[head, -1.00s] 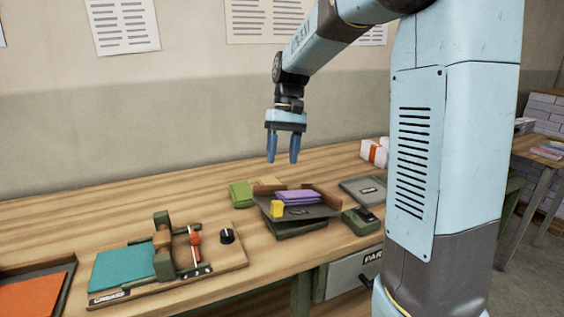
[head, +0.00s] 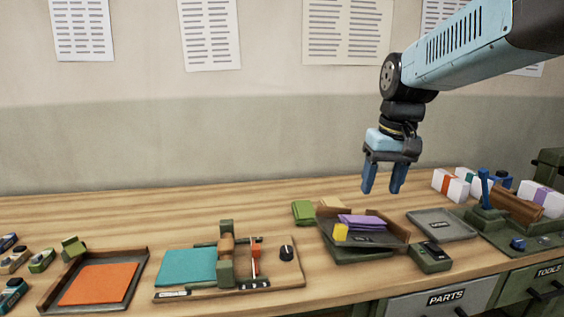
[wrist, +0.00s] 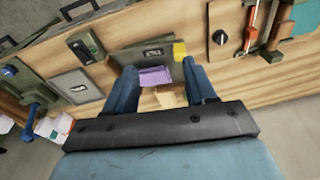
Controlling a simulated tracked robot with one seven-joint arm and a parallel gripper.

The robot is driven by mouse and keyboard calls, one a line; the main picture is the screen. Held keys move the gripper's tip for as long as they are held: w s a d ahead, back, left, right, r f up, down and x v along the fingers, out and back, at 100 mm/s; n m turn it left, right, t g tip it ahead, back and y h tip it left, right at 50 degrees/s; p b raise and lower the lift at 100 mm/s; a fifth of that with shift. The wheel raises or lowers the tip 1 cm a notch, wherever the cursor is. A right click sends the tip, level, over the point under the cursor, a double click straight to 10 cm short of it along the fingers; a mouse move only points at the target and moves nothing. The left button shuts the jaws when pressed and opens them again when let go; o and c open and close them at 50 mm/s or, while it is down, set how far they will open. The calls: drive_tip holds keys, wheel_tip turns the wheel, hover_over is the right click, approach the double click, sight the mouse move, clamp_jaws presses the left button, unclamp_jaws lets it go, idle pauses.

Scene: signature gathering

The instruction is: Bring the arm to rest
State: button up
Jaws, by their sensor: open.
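My gripper (head: 384,177) hangs above the back of the workbench (head: 180,200), fingers pointing down, apart and empty. It is in the air, above and a little behind a dark tray (head: 385,246) that holds a purple stack (head: 362,222) and a yellow block (head: 341,232). In the wrist view, my open fingers (wrist: 164,88) frame the purple stack (wrist: 155,77), with the yellow block (wrist: 179,51) near one fingertip. Nothing is between the fingers. My arm reaches in from the upper right in the head view.
A creasing jig with a teal sheet (head: 188,267) and a tray with an orange sheet (head: 98,284) stand to the left. A grey tray (head: 442,225), banded white bundles (head: 451,187) and a blue-handled press (head: 486,190) are to the right. The bench's back left is clear.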

drive_tip(key=s+d+f+t, duration=0.1)
drive_tip(key=s+t, duration=0.3)
drive_tip(key=s, duration=0.7)
drive_tip(key=shift+s+d+f+m+h, duration=0.15)
drive_tip(key=shift+d+f+m+h, duration=0.2)
drive_tip(key=shift+d, duration=0.55)
